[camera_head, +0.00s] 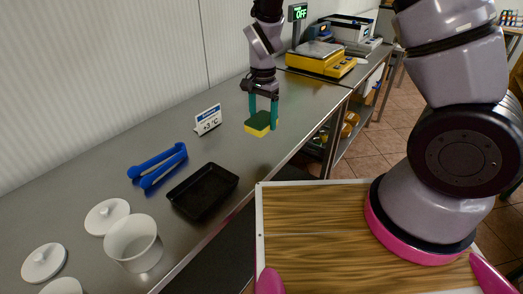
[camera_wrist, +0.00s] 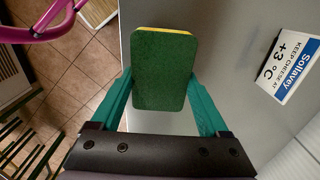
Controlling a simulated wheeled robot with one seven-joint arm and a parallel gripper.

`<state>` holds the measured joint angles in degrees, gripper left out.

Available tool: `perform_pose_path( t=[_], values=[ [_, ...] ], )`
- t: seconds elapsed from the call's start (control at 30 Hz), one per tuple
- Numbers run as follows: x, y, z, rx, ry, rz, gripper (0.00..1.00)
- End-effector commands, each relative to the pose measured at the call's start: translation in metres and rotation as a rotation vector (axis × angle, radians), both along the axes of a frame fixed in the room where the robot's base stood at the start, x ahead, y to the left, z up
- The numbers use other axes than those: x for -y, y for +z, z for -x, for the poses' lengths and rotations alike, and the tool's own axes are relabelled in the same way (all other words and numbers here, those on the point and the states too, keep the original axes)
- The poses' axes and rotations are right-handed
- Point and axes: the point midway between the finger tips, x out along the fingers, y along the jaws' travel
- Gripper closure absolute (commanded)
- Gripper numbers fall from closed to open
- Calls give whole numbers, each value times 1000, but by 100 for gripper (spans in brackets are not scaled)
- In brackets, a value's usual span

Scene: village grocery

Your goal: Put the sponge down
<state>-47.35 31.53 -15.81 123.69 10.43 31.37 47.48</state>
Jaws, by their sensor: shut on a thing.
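The sponge (camera_head: 259,124) is green on top and yellow below. My gripper (camera_head: 262,112) is shut on it, with a teal finger on each side. In the head view the sponge hangs over the steel counter (camera_head: 292,102), near the counter's front edge; the height of the gap is hard to tell. In the wrist view the sponge (camera_wrist: 164,70) shows its green face between the two teal fingers (camera_wrist: 165,98), with a thin yellow edge at the top.
A yellow scale (camera_head: 320,60) stands behind. Bare counter lies around the sponge.

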Motion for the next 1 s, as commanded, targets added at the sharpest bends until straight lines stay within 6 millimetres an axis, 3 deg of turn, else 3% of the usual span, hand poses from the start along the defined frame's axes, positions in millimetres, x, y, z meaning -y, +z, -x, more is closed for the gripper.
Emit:
perform_pose_path(
  t=[0.2, 0.47, 0.63, 1.0],
  values=[
    [1, -42, 1, -5, -4, 3, 100],
    [0, -65, 1, -3, -1, 2, 100],
    [1, -89, 0, -3, -2, 2, 100],
    [0, -96, 0, -1, -1, 2, 100]
  ],
)
